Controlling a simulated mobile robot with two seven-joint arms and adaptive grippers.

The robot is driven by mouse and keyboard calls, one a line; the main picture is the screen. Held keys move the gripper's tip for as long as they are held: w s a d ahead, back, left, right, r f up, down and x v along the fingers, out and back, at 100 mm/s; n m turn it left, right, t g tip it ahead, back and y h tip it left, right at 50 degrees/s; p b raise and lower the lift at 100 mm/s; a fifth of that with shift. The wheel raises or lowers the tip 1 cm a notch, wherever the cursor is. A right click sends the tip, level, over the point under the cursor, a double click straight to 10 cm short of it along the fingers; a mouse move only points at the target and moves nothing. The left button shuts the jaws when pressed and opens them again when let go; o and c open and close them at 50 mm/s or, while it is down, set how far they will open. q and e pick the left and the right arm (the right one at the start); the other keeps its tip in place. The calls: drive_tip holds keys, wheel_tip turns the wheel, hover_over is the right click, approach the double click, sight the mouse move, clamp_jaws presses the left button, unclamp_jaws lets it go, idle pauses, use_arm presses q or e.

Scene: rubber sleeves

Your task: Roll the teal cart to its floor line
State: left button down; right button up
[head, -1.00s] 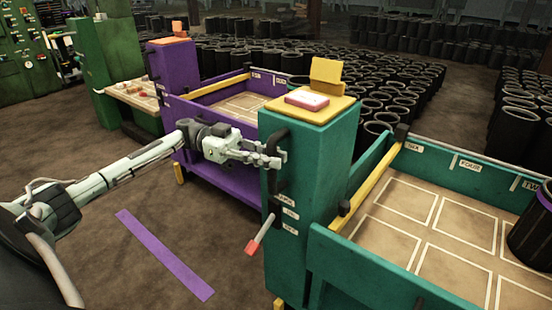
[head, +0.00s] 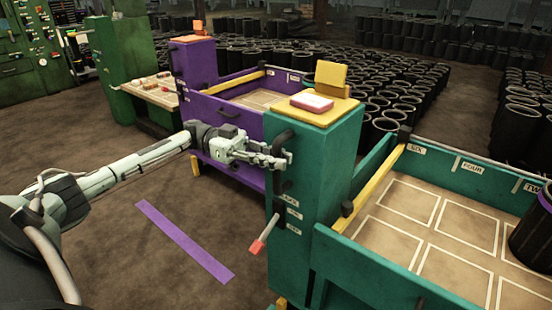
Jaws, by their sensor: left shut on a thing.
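The teal cart (head: 310,210) stands upright at the right of the head view, with a tall end post and a low open tray bed (head: 410,215) marked with white rectangles. My left gripper (head: 284,157) is shut on the black handle (head: 282,138) on the post's left face. A lever with a red tip (head: 258,246) sticks out lower on that face. No teal floor line shows. My right gripper is out of view.
A purple cart (head: 195,62) stands just behind the teal one, with a purple floor line (head: 185,242) before it. A green cart (head: 125,60) is farther left. Stacked black sleeves (head: 400,100) fill the back. Floor at the left is open.

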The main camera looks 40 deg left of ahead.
use_arm(q)
drive_tip(key=c, duration=1.4)
unclamp_jaws()
drive_tip(key=shift+a, duration=0.1)
drive_tip(key=a, duration=0.4)
drive_tip(key=s+a, duration=0.1)
drive_tip(key=a, duration=0.3)
drive_tip(key=s+a, duration=0.1)
drive_tip(key=a, duration=0.2)
drive_tip(key=shift+a, duration=0.4)
